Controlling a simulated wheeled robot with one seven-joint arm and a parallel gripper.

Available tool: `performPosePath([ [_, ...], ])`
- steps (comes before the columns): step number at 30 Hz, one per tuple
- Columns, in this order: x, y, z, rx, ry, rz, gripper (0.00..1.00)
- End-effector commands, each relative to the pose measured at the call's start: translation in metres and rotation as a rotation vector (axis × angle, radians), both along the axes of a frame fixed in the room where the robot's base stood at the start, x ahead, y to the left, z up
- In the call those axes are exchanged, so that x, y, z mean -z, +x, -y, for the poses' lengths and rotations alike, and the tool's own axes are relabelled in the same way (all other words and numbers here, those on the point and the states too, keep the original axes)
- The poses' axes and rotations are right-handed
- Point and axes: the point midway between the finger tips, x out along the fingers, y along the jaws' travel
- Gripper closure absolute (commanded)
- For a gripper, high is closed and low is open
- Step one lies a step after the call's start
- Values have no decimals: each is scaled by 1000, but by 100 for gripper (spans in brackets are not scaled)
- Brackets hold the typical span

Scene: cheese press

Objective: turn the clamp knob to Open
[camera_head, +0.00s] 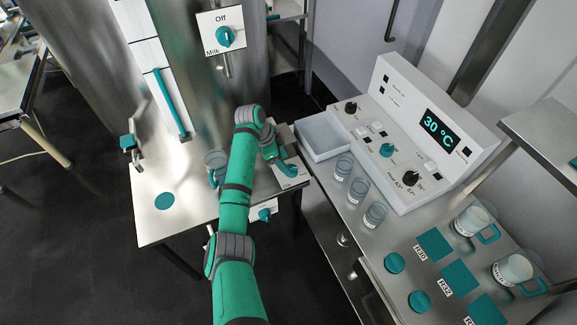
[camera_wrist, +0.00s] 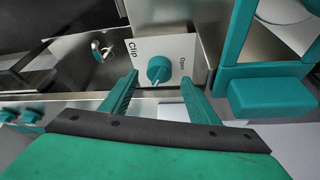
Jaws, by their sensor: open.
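The clamp knob (camera_wrist: 160,69) is a round teal knob on a white panel (camera_wrist: 180,46) in the wrist view. The panel reads "Clip" at its left and "Open" at its right. A small pale mark shows at the knob's lower edge, and I cannot tell which label it points to. My gripper (camera_wrist: 160,77) is open, with one teal finger on each side of the knob in the picture. No contact is visible. In the head view my gripper (camera_head: 284,163) is over the right end of the small table and partly covers a white panel there.
A teal-framed part (camera_wrist: 270,95) stands close at the right in the wrist view. The counter at the right holds a white control box (camera_head: 415,130), a tray (camera_head: 325,137) and several glasses.

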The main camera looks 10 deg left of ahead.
Motion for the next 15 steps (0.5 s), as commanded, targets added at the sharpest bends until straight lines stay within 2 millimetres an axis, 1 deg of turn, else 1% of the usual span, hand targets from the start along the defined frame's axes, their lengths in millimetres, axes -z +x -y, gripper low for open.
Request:
performPosePath([
  [1,9,0,3,0,0,-3,45],
  [6,28,3,11,-1,1,-2,45],
  [10,36,5,14,-1,0,0,45],
  [15,39,5,15,-1,0,1,45],
])
